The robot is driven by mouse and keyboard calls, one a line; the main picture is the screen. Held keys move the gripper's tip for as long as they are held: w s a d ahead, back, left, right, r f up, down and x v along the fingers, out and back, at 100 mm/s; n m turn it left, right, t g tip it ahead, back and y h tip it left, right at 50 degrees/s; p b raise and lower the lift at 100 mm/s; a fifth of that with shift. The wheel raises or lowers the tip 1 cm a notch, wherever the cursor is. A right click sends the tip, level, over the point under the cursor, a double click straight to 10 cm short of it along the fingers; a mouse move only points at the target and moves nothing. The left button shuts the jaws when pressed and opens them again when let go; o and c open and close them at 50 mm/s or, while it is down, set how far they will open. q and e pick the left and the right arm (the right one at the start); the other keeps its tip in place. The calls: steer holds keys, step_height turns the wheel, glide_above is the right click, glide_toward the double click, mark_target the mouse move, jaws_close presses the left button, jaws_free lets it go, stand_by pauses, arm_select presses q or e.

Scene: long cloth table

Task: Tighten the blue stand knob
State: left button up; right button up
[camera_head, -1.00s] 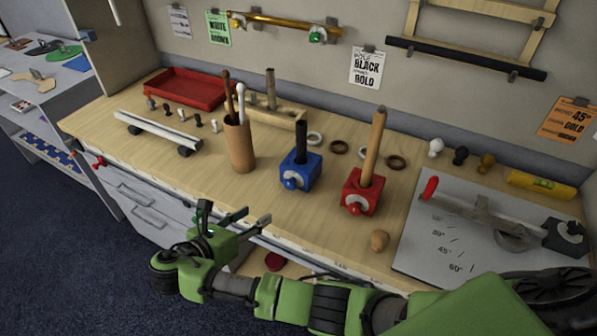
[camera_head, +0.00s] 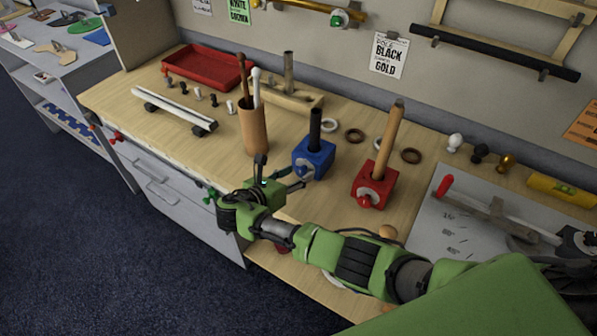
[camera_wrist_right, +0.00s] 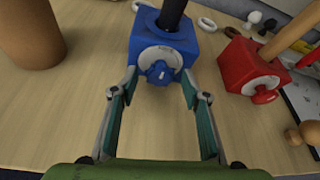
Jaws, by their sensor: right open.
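The blue stand (camera_head: 318,160) is a blue block with a black rod (camera_head: 315,127) upright in it, on the wooden bench. Its blue knob (camera_head: 303,169) sticks out of the front face, in front of a pale round disc. In the right wrist view the knob (camera_wrist_right: 160,73) is lobed and sits near the fingertips, between their lines. My right gripper (camera_head: 284,176) is open and empty, just in front of the blue stand; its fingers (camera_wrist_right: 159,88) spread on both sides of the knob, with no clear contact. My left gripper is out of view.
A red stand (camera_head: 373,187) with a wooden rod is right of the blue one. A brown cup (camera_head: 253,128) holding sticks is to the left. Rings (camera_head: 354,135) lie behind. A round wooden knob (camera_wrist_right: 304,132) lies near the bench's front edge.

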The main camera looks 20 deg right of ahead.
steer(key=shift+w+d+f, duration=0.15)
steer(key=shift+w+d, duration=0.05)
steer(key=shift+d, duration=0.15)
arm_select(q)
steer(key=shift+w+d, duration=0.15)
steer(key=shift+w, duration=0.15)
arm_select(e)
steer(key=shift+w+d+f, duration=0.15)
steer(key=shift+d, duration=0.05)
steer(key=c, duration=1.1)
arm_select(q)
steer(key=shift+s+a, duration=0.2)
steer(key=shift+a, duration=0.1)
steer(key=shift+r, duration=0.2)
